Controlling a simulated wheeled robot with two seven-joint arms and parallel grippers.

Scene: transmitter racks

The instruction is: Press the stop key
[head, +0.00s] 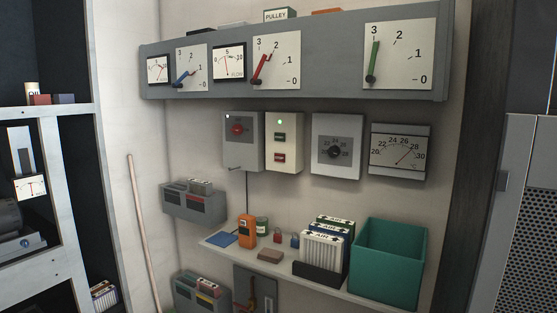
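A cream control box (297,147) is fixed to the wall under the grey gauge panel, near the middle of the head view. It carries a dark green key (280,137) above a red key (280,157), both with lettering too small to read. The red one looks like the stop key. A small green lamp (280,121) glows at the top of the box. Nothing covers the keys. Neither of my grippers is in view.
Left of the box is a grey box with a red knob (238,129); right are a dial box (335,146) and a thermometer (398,150). The gauge panel (343,90) juts out above. Below, a shelf (225,252) holds an orange meter (247,228), filters and a teal bin (385,262).

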